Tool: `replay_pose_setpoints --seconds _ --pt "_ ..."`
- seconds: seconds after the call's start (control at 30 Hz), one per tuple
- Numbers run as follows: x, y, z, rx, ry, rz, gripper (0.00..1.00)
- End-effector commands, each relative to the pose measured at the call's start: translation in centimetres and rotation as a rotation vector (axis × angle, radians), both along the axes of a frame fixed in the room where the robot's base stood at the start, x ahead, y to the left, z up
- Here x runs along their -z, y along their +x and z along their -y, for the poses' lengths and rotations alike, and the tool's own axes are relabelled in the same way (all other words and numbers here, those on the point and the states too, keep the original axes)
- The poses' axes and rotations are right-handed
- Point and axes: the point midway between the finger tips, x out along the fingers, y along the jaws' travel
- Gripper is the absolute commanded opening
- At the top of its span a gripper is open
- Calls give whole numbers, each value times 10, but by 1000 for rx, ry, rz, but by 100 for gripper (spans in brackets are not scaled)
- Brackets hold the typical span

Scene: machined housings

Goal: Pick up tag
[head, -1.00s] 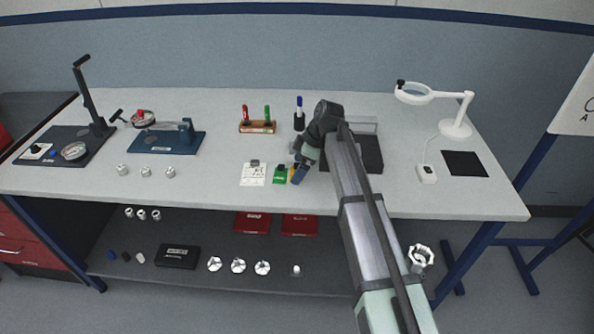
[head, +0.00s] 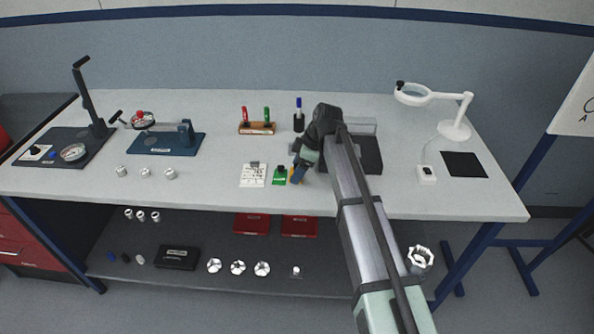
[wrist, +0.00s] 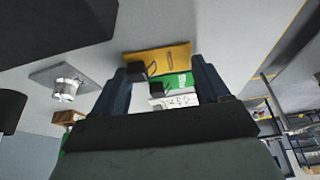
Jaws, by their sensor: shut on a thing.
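A yellow tag (wrist: 158,59) with a dark clip lies between the blue fingertips of my gripper (wrist: 160,68) in the wrist view. The fingers are shut on its two sides. In the head view my gripper (head: 298,174) is low at the front of the bench, and only a sliver of the yellow tag (head: 291,173) shows beside it. A green tag (head: 280,175) and a white tag (head: 254,174), each with a dark clip, lie to its left. I cannot tell whether the yellow tag is clear of the bench.
A dark tray (head: 368,155) is partly hidden behind my arm. A marker rack (head: 257,128) and a blue marker in a black holder (head: 299,119) stand behind. A magnifier lamp (head: 455,130) stands at right. The bench between the tags and the silver parts (head: 146,172) is clear.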

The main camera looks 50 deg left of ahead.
Motion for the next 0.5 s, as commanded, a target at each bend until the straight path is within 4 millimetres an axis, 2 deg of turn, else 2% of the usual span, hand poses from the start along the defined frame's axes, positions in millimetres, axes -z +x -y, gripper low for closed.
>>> replay_pose_setpoints --seconds 0.23,0.5 --pt "-16 0 -1 -1 1 1 46" --pt "-63 1 -1 0 2 1 46"
